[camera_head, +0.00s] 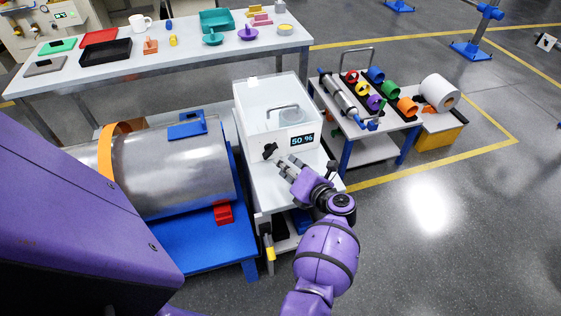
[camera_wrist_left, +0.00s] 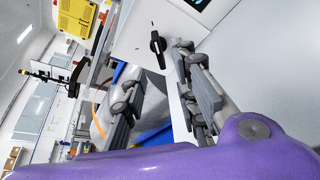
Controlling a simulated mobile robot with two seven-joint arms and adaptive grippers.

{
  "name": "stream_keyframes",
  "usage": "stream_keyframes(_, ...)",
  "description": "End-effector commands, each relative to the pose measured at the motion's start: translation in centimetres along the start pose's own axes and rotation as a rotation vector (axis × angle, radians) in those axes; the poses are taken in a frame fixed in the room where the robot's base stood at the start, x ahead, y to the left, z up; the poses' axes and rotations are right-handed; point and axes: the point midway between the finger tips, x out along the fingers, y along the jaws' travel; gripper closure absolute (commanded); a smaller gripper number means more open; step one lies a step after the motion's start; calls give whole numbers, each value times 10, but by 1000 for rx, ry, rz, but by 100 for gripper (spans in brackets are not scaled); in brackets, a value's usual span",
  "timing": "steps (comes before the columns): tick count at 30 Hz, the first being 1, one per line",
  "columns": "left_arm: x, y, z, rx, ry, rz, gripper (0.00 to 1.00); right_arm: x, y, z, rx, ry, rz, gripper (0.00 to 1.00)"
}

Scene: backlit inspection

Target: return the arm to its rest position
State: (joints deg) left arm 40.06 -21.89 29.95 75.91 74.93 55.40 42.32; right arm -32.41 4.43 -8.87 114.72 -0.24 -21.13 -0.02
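My left gripper (camera_head: 287,165) is in front of a white box (camera_head: 284,112) with a "50 %" display (camera_head: 302,140). Its two fingers are apart and nothing is between them. A black knob (camera_head: 269,150) on the box front is just beyond the fingertips. In the left wrist view the open left gripper (camera_wrist_left: 157,68) points towards the box front, and the knob (camera_wrist_left: 157,43) shows ahead of the gap, apart from both fingers. My right gripper is not in view.
A metal drum (camera_head: 175,170) on a blue stand is left of the box. A cart (camera_head: 388,130) with coloured cups and a metal cylinder stands to the right. A long table (camera_head: 200,62) with trays and dishes is behind. The floor (camera_head: 450,240) at right front is clear.

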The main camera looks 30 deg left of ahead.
Motion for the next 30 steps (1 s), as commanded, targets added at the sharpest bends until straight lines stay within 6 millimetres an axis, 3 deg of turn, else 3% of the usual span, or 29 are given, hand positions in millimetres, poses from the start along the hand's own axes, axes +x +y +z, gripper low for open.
stream_keyframes(17, -1, -2, 2, 26, -10, -8, 73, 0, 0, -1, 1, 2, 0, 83)
stream_keyframes(20, -2, -6, 25, 106, -98, -29, 73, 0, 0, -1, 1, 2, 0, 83)
stream_keyframes(25, -15, 4, 99, 292, -359, -4, 73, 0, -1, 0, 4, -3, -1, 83)
stream_keyframes(27, -26, 12, 128, 431, -504, 35, 73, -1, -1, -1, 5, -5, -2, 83)
stream_keyframes(30, -45, 19, 150, 685, -707, 107, 73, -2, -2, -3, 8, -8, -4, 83)
